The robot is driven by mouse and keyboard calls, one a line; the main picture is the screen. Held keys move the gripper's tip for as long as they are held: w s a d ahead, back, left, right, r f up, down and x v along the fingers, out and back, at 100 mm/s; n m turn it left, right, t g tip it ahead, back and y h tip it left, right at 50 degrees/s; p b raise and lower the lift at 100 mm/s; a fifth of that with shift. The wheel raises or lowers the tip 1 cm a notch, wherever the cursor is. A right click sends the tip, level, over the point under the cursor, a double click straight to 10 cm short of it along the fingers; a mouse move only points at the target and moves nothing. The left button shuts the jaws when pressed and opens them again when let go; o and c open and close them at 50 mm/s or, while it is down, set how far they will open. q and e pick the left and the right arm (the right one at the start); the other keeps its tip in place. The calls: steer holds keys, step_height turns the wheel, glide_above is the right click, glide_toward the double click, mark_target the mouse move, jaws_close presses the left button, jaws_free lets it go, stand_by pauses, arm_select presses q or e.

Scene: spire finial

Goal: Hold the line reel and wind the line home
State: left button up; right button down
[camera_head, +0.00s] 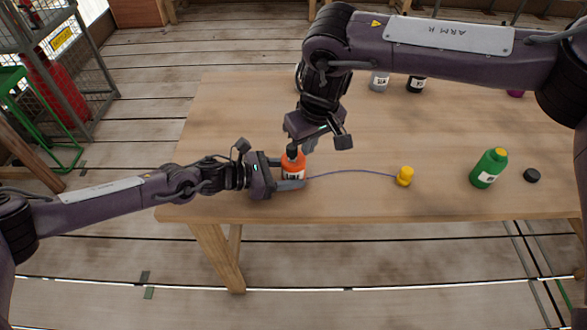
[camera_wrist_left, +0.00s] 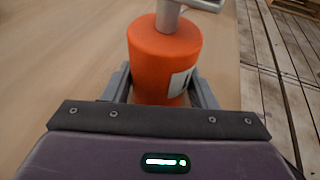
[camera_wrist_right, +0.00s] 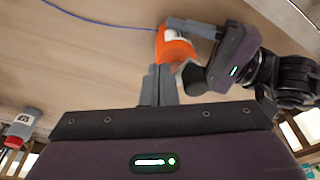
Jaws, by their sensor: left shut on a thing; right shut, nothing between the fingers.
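The line reel (camera_head: 293,167) is an orange cylinder with a white label, standing at the table's front edge. My left gripper (camera_head: 290,178) is shut around its sides, seen also in the left wrist view with the orange body (camera_wrist_left: 165,60) between the fingers. A blue line (camera_head: 345,172) runs slack along the table from the reel to a yellow weight-like piece (camera_head: 404,176). My right gripper (camera_head: 312,146) is shut and empty, just above and beside the reel's top. In the right wrist view its fingers (camera_wrist_right: 158,84) are together beside the orange reel (camera_wrist_right: 175,46). Whether they touch its top part is unclear.
A green bottle (camera_head: 489,168) with a yellow cap and a black disc (camera_head: 532,175) stand to the right on the wooden table (camera_head: 225,115). Several bottles stand at the back, partly behind my right arm. The table's middle right is clear.

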steer(key=shift+a, duration=0.5)
steer(key=shift+s+a, duration=0.55)
stand_by(0.5)
steer(key=shift+s+a, duration=0.2)
steer(key=shift+a, duration=0.45)
stand_by(0.5)
steer(key=shift+w+a, duration=0.3)
steer(key=shift+a, duration=0.2)
steer(key=shift+w+a, duration=0.25)
steer(key=shift+a, duration=0.25)
stand_by(1.4)
steer(key=shift+a, duration=0.2)
step_height(320, 180, up, 7)
glide_above(293, 150)
steer(key=w+a, duration=0.2)
steer(key=shift+s+a, duration=0.15)
steer(key=shift+s, duration=0.1)
stand_by(0.6)
